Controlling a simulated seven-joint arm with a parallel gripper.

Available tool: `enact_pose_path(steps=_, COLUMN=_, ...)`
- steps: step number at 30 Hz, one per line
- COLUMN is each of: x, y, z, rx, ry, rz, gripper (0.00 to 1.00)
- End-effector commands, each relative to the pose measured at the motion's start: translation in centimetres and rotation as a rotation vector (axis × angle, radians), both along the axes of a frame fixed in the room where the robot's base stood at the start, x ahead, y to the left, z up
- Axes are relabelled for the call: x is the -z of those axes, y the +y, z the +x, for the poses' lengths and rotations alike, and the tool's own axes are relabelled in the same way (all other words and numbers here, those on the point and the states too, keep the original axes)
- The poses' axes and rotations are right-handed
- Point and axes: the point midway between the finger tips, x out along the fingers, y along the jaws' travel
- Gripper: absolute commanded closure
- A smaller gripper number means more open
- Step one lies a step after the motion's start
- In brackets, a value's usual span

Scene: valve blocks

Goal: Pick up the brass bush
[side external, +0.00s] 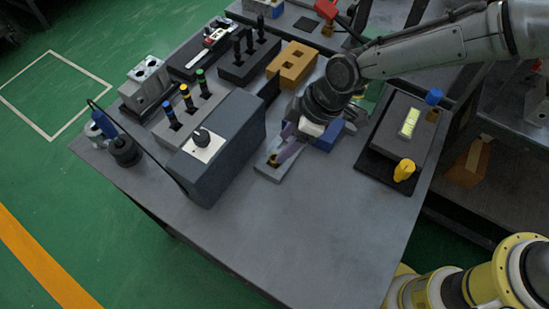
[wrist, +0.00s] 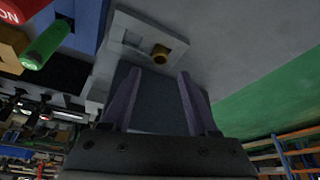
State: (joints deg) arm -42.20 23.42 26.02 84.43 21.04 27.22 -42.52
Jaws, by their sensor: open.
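The brass bush (wrist: 160,53) is a small round golden piece on a light grey plate (wrist: 128,22) with a dark square recess beside it. In the wrist view it lies just beyond the fingertips, roughly centred between them. My gripper (wrist: 159,73) has two purple fingers spread apart with nothing between them. In the side view, my gripper (side external: 280,156) is low over the grey plate (side external: 270,174), and the bush (side external: 272,159) shows as a small brass spot near a fingertip. I cannot tell whether they touch.
A dark box with a white-faced knob (side external: 202,142) stands left of the plate. An orange block (side external: 292,62) is behind. A dark box with a yellow knob (side external: 404,170) stands to the right. The table's front (side external: 300,235) is clear.

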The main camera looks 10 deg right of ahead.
Motion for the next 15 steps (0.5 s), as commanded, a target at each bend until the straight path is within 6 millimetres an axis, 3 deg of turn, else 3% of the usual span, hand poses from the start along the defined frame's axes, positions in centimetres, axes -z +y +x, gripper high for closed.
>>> enact_pose_path(steps=5, x=1.0, y=0.3, z=0.1, rx=0.0, ry=0.0, rz=-0.001, gripper=0.4)
enact_pose_path(steps=15, x=5.1, y=1.7, z=0.4, rx=0.0, ry=0.0, rz=-0.001, gripper=0.4)
